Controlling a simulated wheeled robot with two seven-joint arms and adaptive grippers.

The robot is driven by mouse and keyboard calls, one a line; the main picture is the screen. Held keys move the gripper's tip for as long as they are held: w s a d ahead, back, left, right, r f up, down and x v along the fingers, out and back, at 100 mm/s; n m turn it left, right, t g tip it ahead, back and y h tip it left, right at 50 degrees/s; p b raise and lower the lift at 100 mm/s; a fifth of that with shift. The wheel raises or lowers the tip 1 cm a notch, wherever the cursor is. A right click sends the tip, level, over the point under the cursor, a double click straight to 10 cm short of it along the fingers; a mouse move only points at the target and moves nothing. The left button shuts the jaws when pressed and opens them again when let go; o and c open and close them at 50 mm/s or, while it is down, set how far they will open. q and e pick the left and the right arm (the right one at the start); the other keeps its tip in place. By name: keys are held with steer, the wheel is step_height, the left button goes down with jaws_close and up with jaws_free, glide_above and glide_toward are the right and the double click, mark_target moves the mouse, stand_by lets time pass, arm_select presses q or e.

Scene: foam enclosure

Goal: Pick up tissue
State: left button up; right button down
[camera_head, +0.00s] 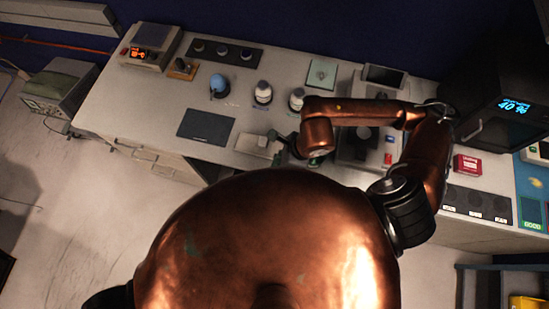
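My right gripper (285,148) is low over the bench, at the end of the copper arm that comes in from the right. It is small and dark here, and I cannot tell whether it is open or shut. A pale flat piece (250,143) lies just left of it; I cannot tell whether it is the tissue or whether the gripper touches it. A pale green square (322,73) with a small light shape at its middle lies farther back on the bench; it may be a tissue holder. My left gripper is out of view.
The white bench (130,95) holds a dark flat pad (206,126), a blue round item (219,85), a white bottle (263,93) and a red box (467,164). A black oven-like unit (490,95) stands at the right. The bench's left front is clear.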

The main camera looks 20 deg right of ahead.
steer(key=c, duration=0.6)
jaws_free()
stand_by(0.4)
steer(key=shift+c, duration=0.2)
